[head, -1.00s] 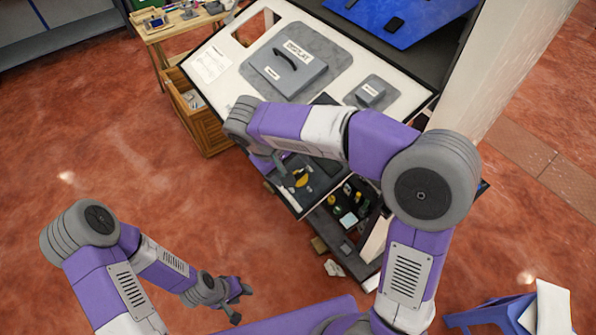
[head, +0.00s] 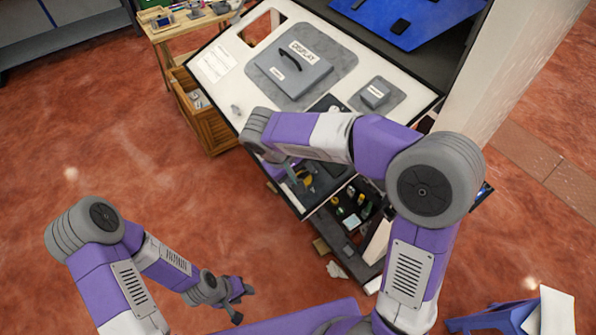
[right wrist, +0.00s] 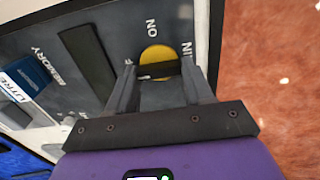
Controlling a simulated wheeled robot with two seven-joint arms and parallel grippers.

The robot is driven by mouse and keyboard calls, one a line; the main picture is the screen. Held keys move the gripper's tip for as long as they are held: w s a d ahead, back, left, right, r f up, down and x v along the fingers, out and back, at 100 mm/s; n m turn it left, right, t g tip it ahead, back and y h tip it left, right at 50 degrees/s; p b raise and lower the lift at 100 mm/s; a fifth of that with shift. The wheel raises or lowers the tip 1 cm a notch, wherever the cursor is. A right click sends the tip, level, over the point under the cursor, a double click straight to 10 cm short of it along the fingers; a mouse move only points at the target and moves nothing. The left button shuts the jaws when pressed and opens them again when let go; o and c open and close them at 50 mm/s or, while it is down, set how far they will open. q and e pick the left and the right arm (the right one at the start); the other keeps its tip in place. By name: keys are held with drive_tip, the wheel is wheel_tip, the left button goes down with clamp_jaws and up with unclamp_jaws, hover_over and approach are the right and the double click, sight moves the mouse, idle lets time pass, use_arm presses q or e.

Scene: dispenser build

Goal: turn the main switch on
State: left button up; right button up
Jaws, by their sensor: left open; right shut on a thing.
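The main switch is a yellow disc (right wrist: 158,54) with a dark bar handle (right wrist: 158,70) across it, on the grey panel in the right wrist view. The word ON shows upside down beside it, with part of another label nearby. My right gripper (right wrist: 161,78) is shut on the bar, one finger at each end. In the head view the yellow of the switch (head: 307,179) shows small beside my right gripper, partly hidden by the arm. My left gripper (head: 241,300) is open and empty over the floor at the lower left.
A grey DISPLAY cover (head: 288,69) sits on the white sloping panel. Below is an open drawer (head: 350,210) with several small parts. A wooden crate (head: 203,120) stands at the left, and a blue stool (head: 500,315) at the lower right.

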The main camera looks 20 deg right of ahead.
drive_tip(key=shift+f+m+b, duration=0.1)
drive_tip(key=shift+m+b, duration=1.6)
drive_tip(key=shift+m, duration=0.2)
drive_tip(key=m+b, duration=0.2)
drive_tip(key=m, duration=0.2)
drive_tip(key=shift+d+m+b, duration=0.15)
drive_tip(key=shift+m+b, duration=0.15)
drive_tip(key=shift+b, duration=0.1)
drive_tip(key=m+b, duration=0.2)
drive_tip(key=m, duration=0.3)
drive_tip(key=shift+d+b, duration=0.1)
drive_tip(key=shift+b, duration=0.25)
drive_tip(key=shift+s+r+m+b, duration=0.15)
drive_tip(key=shift+m+b, duration=0.7)
drive_tip(key=shift+m, duration=1.35)
drive_tip(key=shift+r, duration=0.1)
drive_tip(key=o, duration=1)
drive_tip(key=shift+o, duration=0.2)
drive_tip(key=w+p+v, duration=0.1)
drive_tip(key=v, duration=0.6)
drive_tip(key=shift+s+r+p, duration=0.25)
drive_tip(key=shift+s+p, duration=0.15)
drive_tip(key=shift+s, duration=0.05)
